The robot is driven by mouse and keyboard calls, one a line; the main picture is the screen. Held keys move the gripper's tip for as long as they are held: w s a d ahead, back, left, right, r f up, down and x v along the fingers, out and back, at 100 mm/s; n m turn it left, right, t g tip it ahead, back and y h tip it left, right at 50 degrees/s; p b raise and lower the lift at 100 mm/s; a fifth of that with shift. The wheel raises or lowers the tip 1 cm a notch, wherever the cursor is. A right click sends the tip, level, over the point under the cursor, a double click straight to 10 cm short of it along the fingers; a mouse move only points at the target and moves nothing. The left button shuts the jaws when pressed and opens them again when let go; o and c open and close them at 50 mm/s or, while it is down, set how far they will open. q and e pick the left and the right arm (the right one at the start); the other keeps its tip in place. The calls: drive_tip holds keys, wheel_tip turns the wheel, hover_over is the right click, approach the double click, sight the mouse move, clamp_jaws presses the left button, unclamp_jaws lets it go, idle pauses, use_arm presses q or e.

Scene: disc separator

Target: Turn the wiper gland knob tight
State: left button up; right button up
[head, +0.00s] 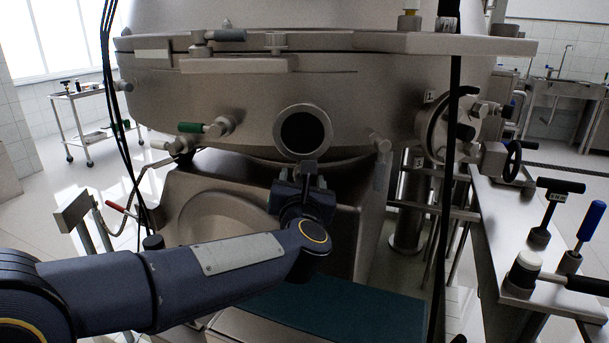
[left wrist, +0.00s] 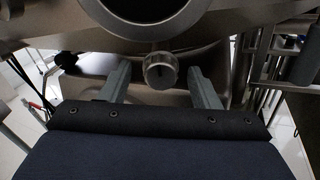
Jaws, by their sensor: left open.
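A small round metal knob (left wrist: 160,70) with a ribbed rim and a dark mark on its face sits just below the round dark port in the left wrist view. I take it to be the wiper gland knob. My left gripper (left wrist: 157,76) is open, with one finger on each side of the knob and a visible gap on both sides. In the head view my left gripper (head: 303,182) is below the port, and my arm and gripper largely cover the knob's place. I cannot tell how far the fingers reach along the knob. My right gripper is not in view.
The separator's round port (head: 303,132) is directly above my left gripper. A green-handled valve (head: 190,127) is to the left. A dark vertical post or cable (head: 449,190) stands on the right. A metal bench (head: 489,215) with a T-handled tool (head: 557,195) is at right.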

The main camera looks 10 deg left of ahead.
use_arm(q)
drive_tip(key=w, duration=0.4)
drive_tip(key=shift+w+a, duration=0.1)
drive_tip(key=shift+a, duration=0.2)
drive_tip(key=c, duration=1)
